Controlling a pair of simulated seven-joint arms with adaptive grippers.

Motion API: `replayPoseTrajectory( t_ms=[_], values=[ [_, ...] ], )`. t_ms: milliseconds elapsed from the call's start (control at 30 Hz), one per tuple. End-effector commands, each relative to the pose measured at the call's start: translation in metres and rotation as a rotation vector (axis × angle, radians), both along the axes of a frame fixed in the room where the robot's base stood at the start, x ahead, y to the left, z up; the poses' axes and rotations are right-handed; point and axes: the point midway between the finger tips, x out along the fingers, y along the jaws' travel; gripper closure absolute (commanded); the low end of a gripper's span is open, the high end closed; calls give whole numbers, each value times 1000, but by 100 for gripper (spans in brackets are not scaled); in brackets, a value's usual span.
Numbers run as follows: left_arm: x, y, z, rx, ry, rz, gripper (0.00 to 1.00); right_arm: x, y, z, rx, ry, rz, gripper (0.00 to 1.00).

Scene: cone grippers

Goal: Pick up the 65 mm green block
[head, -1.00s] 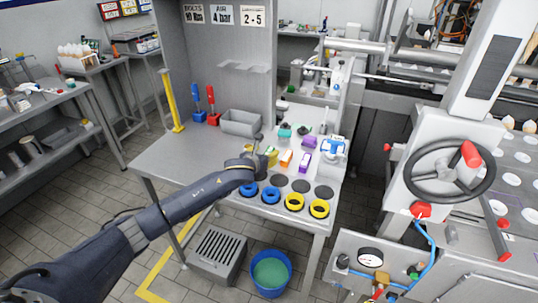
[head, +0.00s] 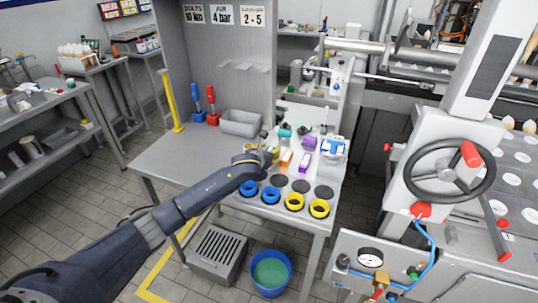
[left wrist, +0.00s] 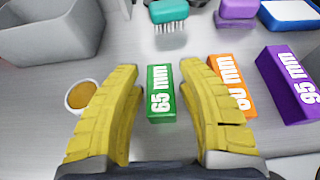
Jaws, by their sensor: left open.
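The green block (left wrist: 160,94), marked 65 mm, lies on the grey table in the left wrist view. My left gripper (left wrist: 164,110) is open, with yellow ridged fingers on either side of the block and gaps between them and it. The block's near end reaches back between the fingers. In the head view my left gripper (head: 268,155) is over the table beside the orange block (head: 286,158), and the green block is largely hidden there. My right gripper does not show.
The orange block (left wrist: 232,84) is close by the right finger, partly covered by it. A purple 95 mm block (left wrist: 289,82) lies farther right. A small cup (left wrist: 81,96) stands left of the left finger. A teal brush (left wrist: 169,14) and grey bin (left wrist: 48,30) are behind.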

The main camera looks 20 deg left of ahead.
Motion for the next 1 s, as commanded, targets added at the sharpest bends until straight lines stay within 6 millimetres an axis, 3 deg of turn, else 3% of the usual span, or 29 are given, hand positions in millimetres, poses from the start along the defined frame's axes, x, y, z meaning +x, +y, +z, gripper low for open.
replayPoseTrajectory(
  t_ms=[33, 300, 767, 1000],
  values=[
    [0, 0, 0, 0, 0, 0, 68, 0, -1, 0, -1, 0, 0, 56],
    [0, 0, 0, 0, 0, 0, 100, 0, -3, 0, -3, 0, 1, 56],
    [0, 0, 0, 0, 0, 0, 100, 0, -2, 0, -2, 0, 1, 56],
    [1, 0, 12, 1, -2, 1, 100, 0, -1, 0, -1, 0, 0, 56]
  ],
)
